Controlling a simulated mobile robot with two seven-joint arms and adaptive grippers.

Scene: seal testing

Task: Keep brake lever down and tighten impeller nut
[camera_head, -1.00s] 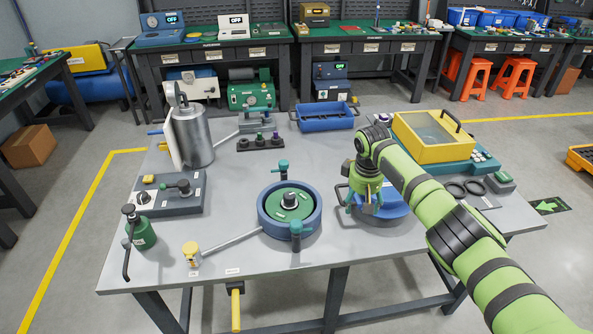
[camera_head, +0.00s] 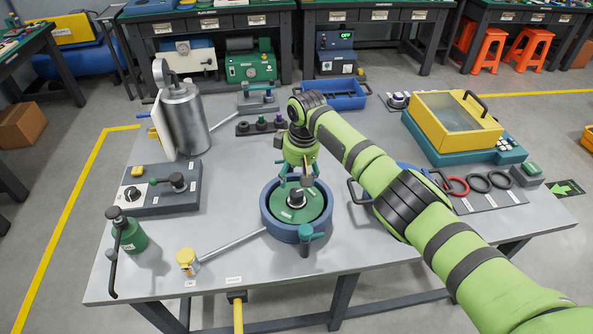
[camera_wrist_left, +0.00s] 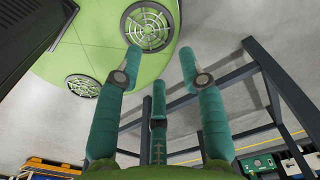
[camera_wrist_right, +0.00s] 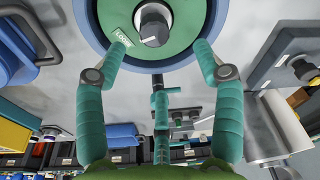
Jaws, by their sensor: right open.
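The impeller is a green disc (camera_head: 294,207) with a dark central nut (camera_head: 297,198), inside a round blue housing (camera_head: 268,223). In the right wrist view the disc (camera_wrist_right: 185,38) carries a "LOOSE" label beside the nut (camera_wrist_right: 153,22). My right gripper (camera_head: 299,180) is open and empty above the housing; its fingertips (camera_wrist_right: 160,46) are apart, short of the nut. A long grey lever (camera_head: 232,242) with a yellow end (camera_head: 187,260) runs from the housing to the left; I take it for the brake lever. My left gripper (camera_wrist_left: 160,60) is open and empty, away from the workpiece.
A yellow handle (camera_head: 238,312) hangs at the table's front edge. A green oil can (camera_head: 132,238), a grey control block (camera_head: 165,190) and a metal cylinder (camera_head: 185,118) stand left. A yellow-framed box (camera_head: 458,153) stands right. Table legs (camera_wrist_left: 265,75) are near my left gripper.

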